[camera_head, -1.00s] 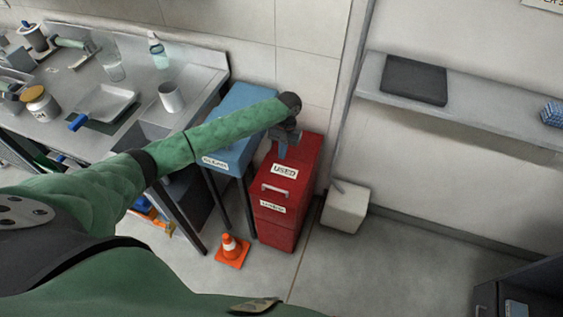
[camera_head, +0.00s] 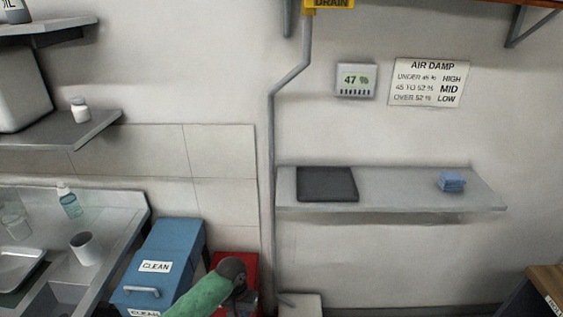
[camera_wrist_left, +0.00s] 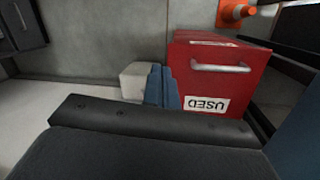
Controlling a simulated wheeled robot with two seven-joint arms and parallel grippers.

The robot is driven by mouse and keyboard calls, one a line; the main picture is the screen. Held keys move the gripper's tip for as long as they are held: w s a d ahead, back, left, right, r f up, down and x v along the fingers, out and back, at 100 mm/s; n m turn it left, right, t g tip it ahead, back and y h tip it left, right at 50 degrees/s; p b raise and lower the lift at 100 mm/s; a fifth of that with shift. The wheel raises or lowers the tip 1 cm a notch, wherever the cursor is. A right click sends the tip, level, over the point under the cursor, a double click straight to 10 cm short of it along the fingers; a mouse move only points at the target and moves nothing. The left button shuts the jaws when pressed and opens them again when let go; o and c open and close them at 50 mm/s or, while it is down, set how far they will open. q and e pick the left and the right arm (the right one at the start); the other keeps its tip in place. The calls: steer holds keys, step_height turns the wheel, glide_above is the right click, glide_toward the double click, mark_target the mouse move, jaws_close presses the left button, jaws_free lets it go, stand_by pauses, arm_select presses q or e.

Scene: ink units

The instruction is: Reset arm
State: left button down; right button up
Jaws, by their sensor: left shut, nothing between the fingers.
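My left arm's green sleeve enters at the bottom of the head view and ends at a dark wrist. My left gripper (camera_head: 241,298) shows only in part there, over the red bin (camera_head: 222,260). In the left wrist view the blue fingers of my left gripper (camera_wrist_left: 162,88) are together with nothing between them. The red bin (camera_wrist_left: 215,75), with its USED label and metal handle, appears upside down beside them. I cannot tell how far the fingers are from the bin. My right gripper is in neither view.
The blue CLEAN bin (camera_head: 160,258) stands left of the red one, beside the metal sink bench (camera_head: 115,215). A wall shelf (camera_head: 400,190) is at the right.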

arm_select(q)
steer(key=s+d+r+t+h, duration=0.1)
steer(key=s+d+r+t, duration=0.15)
steer(key=s, duration=0.95)
steer(key=s+a+r+t+y, duration=0.1)
steer(key=s+a+r, duration=0.2)
steer(key=s+a, duration=0.35)
steer(key=s+a+r+t+y, duration=0.1)
steer(key=s+a+r+t, duration=0.1)
steer(key=s+a+r, duration=0.35)
step_height(320, 180, down, 26)
steer(key=d+g+b, duration=0.1)
steer(key=s+f, duration=0.4)
steer(key=f, duration=0.9)
steer(key=s+f+g+b, duration=0.1)
steer(key=s+f, duration=0.2)
steer(key=f, duration=1)
steer(key=shift+s+d+f+n, duration=0.15)
steer(key=shift+s+d+n, duration=0.15)
steer(key=shift+s, duration=0.1)
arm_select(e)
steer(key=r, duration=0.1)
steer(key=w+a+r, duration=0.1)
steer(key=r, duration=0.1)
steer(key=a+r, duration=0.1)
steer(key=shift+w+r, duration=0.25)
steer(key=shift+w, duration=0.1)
